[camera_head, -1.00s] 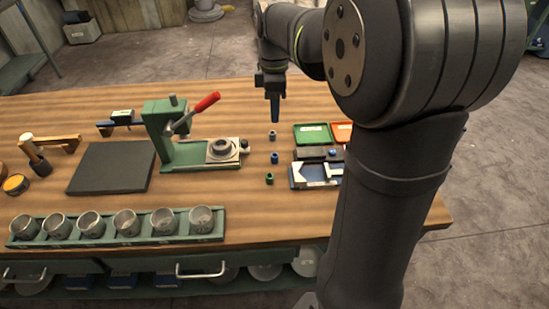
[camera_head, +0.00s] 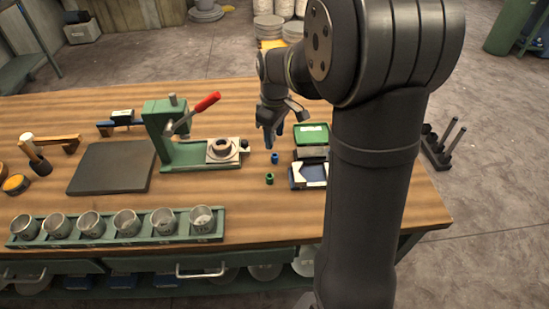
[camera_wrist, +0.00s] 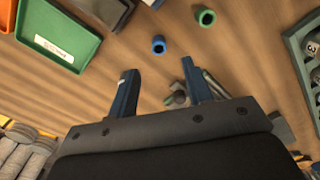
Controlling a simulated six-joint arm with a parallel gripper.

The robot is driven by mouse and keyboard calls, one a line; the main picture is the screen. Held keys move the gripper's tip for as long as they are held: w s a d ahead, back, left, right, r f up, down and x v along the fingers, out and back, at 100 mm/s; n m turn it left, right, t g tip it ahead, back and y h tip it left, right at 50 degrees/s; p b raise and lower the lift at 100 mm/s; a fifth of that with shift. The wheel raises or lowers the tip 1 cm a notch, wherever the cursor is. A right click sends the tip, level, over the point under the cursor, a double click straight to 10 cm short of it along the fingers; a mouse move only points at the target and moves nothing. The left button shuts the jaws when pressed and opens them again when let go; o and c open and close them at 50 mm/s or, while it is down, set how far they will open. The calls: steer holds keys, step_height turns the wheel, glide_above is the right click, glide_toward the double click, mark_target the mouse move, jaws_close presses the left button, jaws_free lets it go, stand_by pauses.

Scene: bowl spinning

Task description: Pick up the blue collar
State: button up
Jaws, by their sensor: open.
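The blue collar (camera_head: 275,158) stands on the wooden table just in front of my gripper (camera_head: 271,143). A green collar (camera_head: 269,179) stands nearer the front edge. In the wrist view the blue collar (camera_wrist: 158,45) shows its round hole, beyond and between my two blue fingers, with the green collar (camera_wrist: 206,18) further away. My gripper (camera_wrist: 157,68) is open, and nothing is held between its fingers. It is apart from the blue collar. A third small collar is hidden behind my gripper in the head view.
A green press with a red-handled lever (camera_head: 207,102) stands to the left. A green tray (camera_head: 311,135) and a blue-and-white fixture (camera_head: 308,175) are to the right. A rack of metal cups (camera_head: 120,237) lies along the front. Table around the collars is clear.

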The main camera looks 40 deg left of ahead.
mark_target(275, 155)
step_height(275, 155, down, 8)
steer(key=shift+w+r, duration=0.1)
steer(key=shift+r, duration=0.15)
steer(key=shift+c, duration=0.3)
jaws_close()
